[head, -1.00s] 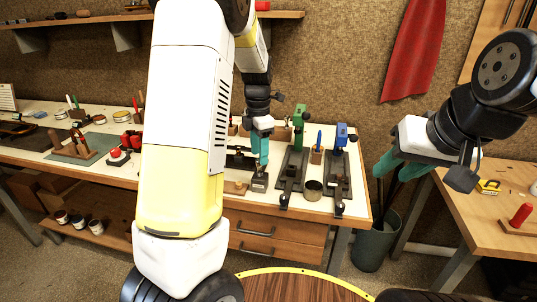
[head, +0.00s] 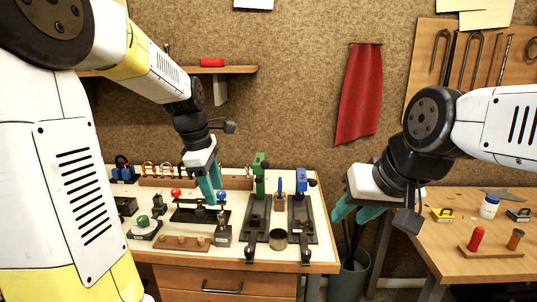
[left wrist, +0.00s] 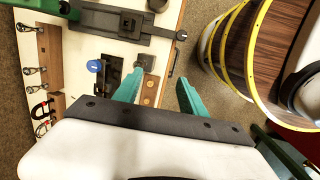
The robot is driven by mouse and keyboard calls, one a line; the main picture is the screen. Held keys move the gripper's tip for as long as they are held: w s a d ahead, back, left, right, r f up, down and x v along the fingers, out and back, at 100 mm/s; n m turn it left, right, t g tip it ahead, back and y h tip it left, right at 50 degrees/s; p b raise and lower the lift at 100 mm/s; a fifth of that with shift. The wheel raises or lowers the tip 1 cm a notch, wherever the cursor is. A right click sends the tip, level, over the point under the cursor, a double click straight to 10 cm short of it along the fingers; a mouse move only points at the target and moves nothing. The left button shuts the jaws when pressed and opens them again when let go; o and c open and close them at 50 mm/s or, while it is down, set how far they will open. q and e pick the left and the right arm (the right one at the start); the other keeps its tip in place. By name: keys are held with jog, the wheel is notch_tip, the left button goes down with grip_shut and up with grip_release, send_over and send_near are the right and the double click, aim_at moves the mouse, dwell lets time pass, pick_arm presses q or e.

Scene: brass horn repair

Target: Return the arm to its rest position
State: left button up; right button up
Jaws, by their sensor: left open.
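My left gripper (head: 214,192) is above the workbench, fingers pointing down toward a black holder with a red knob and a blue knob. In the left wrist view my left gripper (left wrist: 160,76) shows its teal fingers apart with nothing between them. My right gripper (head: 355,212) hangs at the right, between the workbench and the side table. Its teal fingers point down and left and hold nothing visible; the gap between them is not clear.
The workbench (head: 306,240) carries a green clamp fixture (head: 259,180), a blue clamp fixture (head: 301,182) and a dark round cup (head: 279,239). A side table (head: 440,258) stands right, a bin (head: 347,283) between.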

pick_arm(q)
jog(key=s+d+r+m+t, duration=0.1)
jog(key=s+r+m+t, duration=0.1)
jog(key=s+m, duration=0.6)
jog(key=s+r+m+t, duration=0.2)
jog(key=s+m, duration=0.7)
jog(key=m, duration=0.1)
jog(key=shift+d+r+h, duration=0.3)
jog(key=shift+d+r, duration=0.1)
jog(key=shift+s, duration=0.1)
dwell(0.8)
